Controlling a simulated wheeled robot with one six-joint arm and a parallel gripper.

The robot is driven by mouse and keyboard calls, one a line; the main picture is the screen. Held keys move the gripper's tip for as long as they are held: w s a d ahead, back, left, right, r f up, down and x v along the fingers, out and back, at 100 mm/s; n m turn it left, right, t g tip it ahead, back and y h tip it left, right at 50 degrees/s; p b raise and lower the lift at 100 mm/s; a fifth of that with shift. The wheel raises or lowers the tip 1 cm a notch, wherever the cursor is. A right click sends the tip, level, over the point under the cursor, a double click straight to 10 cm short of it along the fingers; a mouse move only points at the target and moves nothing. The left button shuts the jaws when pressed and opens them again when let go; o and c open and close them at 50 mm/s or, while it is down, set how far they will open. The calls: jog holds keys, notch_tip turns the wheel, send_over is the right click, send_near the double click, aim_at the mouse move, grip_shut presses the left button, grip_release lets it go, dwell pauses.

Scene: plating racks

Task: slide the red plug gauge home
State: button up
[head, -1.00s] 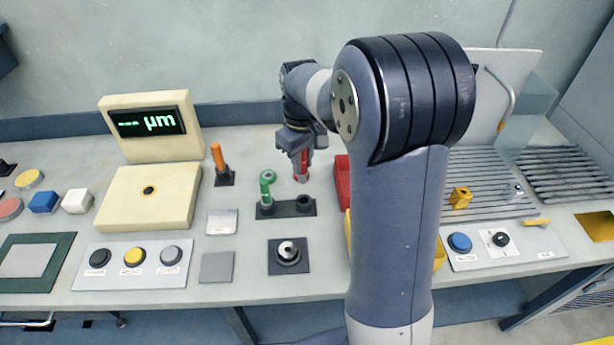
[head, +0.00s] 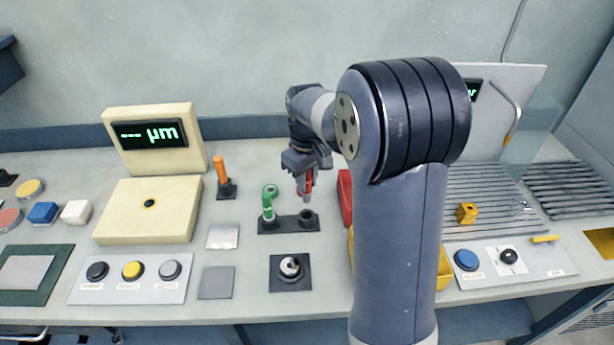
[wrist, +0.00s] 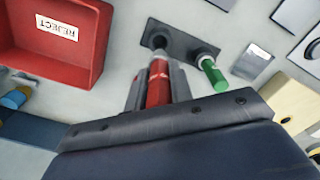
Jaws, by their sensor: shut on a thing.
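My gripper (head: 306,174) is shut on the red plug gauge (head: 307,184), which points its grey tip down. The gauge also shows between the fingers in the wrist view (wrist: 158,84). A black two-hole stand (head: 287,224) lies below. The gauge's tip is close above the stand's right, empty socket (head: 306,217) in the head view; the wrist view shows the tip overlapping that socket, so I cannot tell the exact gap. A green plug gauge (head: 268,203) stands upright in the left socket, and also shows in the wrist view (wrist: 212,74).
A red reject bin (wrist: 88,75) is close beside the stand, partly hidden by my arm in the head view. An orange-handled tool (head: 222,172) stands behind left. A black block with a metal ring (head: 290,268) lies in front. A yellow bin (head: 444,270) is right.

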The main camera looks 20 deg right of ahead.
aim_at(307, 201)
jog(key=shift+f+b, duration=1.45)
jog(key=shift+f, duration=1.25)
jog(key=shift+f+b, duration=1.1)
jog(key=shift+f, duration=0.65)
jog(key=o, duration=1)
notch_tip(307, 201, up, 11)
jog(key=shift+f, duration=0.1)
jog(key=shift+f, duration=0.1)
notch_tip(307, 201, down, 10)
jog(key=shift+f, duration=0.1)
